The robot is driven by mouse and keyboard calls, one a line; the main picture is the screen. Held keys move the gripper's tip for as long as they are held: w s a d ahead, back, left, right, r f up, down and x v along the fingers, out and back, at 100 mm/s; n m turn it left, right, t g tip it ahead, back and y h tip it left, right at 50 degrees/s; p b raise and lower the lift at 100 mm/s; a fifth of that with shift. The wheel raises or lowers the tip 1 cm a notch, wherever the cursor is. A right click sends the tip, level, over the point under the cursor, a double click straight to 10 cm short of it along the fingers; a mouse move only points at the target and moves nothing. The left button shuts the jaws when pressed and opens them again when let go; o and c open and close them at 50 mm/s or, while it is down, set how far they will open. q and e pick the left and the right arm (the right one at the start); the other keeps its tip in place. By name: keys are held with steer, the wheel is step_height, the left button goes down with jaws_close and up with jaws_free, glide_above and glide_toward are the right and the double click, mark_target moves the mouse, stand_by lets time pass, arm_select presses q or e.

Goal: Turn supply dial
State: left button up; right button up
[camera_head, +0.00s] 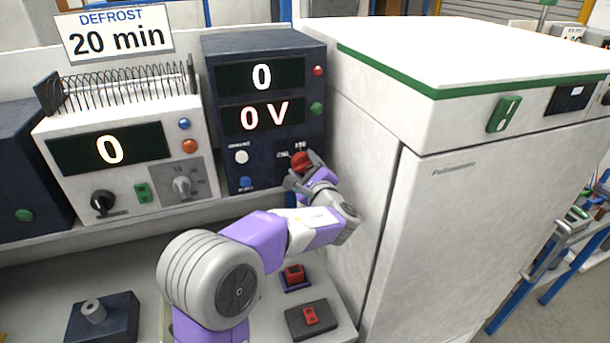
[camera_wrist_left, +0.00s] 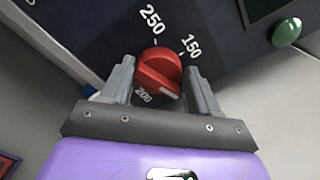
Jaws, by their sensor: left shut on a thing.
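The supply dial is a red knob (camera_head: 300,160) low on the right of the dark blue supply unit (camera_head: 222,141). The unit's displays read 0 and 0 V. In the left wrist view the red knob (camera_wrist_left: 158,72) sits between the two grey fingers, with marks 250, 150 and 200 around it. Its pale pointer line is at the lower right, between 150 and 200. My left gripper (camera_head: 304,172) is shut on the knob, and it also shows in the left wrist view (camera_wrist_left: 158,88). My right gripper is not in view.
A white unit (camera_head: 75,195) with a wire coil on top stands left of the supply. A large white cabinet (camera_head: 470,230) stands close on the right. Red switches (camera_head: 310,315) (camera_head: 293,274) and a dark block (camera_head: 103,322) are on the bench below.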

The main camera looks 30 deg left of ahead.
arm_select(q)
steer(key=shift+f, duration=0.2)
stand_by(0.3)
steer(key=o, duration=1)
steer(key=shift+a+r, duration=0.1)
steer(key=v, duration=0.7)
steer(key=shift+s+d, duration=0.2)
steer(key=shift+d, duration=0.1)
